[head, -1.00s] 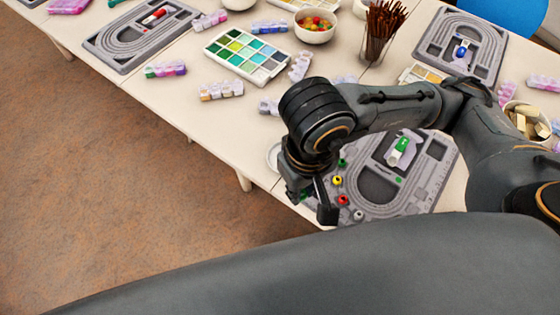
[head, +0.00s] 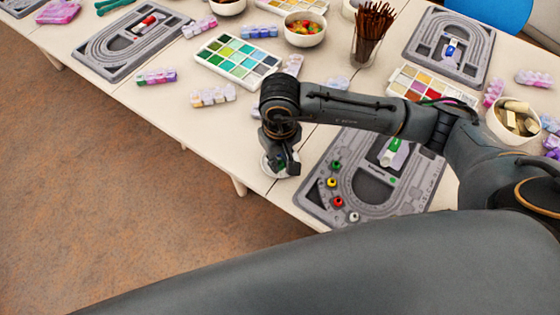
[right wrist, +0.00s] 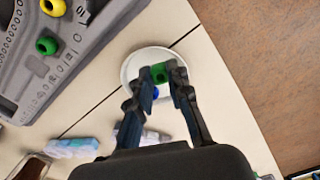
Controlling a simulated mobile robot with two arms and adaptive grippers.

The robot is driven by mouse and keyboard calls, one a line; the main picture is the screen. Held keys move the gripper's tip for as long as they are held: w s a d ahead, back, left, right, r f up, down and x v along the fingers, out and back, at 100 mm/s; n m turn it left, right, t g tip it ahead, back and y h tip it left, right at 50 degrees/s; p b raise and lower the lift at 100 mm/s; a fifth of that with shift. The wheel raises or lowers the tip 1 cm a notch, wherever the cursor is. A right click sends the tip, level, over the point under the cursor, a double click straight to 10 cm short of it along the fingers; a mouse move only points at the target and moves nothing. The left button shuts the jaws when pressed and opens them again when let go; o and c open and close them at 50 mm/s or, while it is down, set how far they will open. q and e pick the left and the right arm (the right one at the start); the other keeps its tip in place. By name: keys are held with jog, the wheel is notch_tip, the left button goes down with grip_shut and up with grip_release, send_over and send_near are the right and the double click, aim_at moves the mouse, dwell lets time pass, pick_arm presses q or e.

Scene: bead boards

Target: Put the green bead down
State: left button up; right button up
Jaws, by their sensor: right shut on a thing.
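My right gripper (head: 285,168) hangs over a small white dish near the table's front edge. In the right wrist view the gripper (right wrist: 164,82) is shut on a green bead (right wrist: 160,72), held between the fingertips above the white dish (right wrist: 128,68). A blue bead (right wrist: 155,91) shows beside a finger and seems to lie in the dish. The gap between the green bead and the dish cannot be told. Another green bead (head: 335,165) sits on the grey bead board (head: 312,197) to the right. My left gripper is out of view.
Yellow (head: 332,182), red (head: 338,202) and white (head: 354,216) beads sit along the board's left side. A paint palette (head: 238,58), brush glass (head: 367,45) and bead bowl (head: 304,29) stand further back. Bare table (head: 215,125) lies left of the dish.

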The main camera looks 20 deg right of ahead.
aim_at(280, 165)
jog(key=shift+s+f, duration=0.1)
jog(key=shift+f, duration=0.75)
jog(key=shift+f, duration=0.1)
jog(key=shift+f, duration=0.15)
jog(key=o, duration=0.6)
jog(key=shift+s, duration=0.1)
jog(key=shift+o, duration=0.2)
